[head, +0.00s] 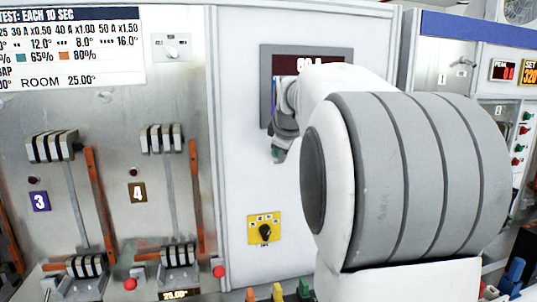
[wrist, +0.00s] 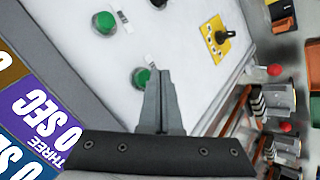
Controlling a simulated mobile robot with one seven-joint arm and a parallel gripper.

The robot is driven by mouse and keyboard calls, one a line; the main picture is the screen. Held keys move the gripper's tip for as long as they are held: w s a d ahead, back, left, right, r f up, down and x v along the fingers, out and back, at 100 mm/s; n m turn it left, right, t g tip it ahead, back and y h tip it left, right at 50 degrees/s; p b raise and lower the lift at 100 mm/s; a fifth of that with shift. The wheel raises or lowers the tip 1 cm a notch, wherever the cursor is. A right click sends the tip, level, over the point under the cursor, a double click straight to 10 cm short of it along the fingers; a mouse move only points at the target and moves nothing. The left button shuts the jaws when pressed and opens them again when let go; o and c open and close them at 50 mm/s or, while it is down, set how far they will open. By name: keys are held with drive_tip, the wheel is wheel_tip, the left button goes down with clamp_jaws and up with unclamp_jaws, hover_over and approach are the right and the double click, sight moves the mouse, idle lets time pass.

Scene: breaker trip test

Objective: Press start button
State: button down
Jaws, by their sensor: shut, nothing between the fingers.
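Two green round buttons sit on the white panel in the wrist view, one near the top (wrist: 104,22) and one lower (wrist: 140,78). Each has a small label beside it, too small to read, so I cannot tell which is the start button. My gripper (wrist: 154,72) is shut and empty, its fingertips over or right beside the lower green button. I cannot tell whether they touch it. In the head view a bit of green (head: 278,155) shows just below my wrist. My arm hides much of the panel there.
A yellow plate with a black knob (head: 265,231) is lower on the panel, also in the wrist view (wrist: 220,38). A dark display (head: 300,62) is above, partly behind my arm. Breaker stations with levers and orange bars (head: 100,200) stand at the left.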

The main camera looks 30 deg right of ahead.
idle(0.4)
drive_tip(key=shift+w+d, duration=0.1)
drive_tip(key=shift+w, duration=0.35)
drive_tip(key=shift+w+d+p, duration=0.1)
drive_tip(key=shift+w+p, duration=0.4)
drive_tip(key=shift+p, duration=0.05)
idle(0.5)
drive_tip(key=shift+s, duration=0.2)
drive_tip(key=shift+s+a+b, duration=0.2)
drive_tip(key=shift+s+b, duration=0.35)
drive_tip(key=shift+s, duration=0.15)
drive_tip(key=shift+s+a+b, duration=0.2)
drive_tip(key=shift+s+b, duration=0.25)
drive_tip(key=shift+s, duration=0.35)
drive_tip(key=shift+s+a+b, duration=0.25)
drive_tip(key=shift+s+b, duration=0.15)
drive_tip(key=shift+s, duration=0.45)
drive_tip(key=shift+s+a+b, duration=0.2)
drive_tip(key=shift+s+b, duration=0.25)
drive_tip(key=shift+s, duration=0.35)
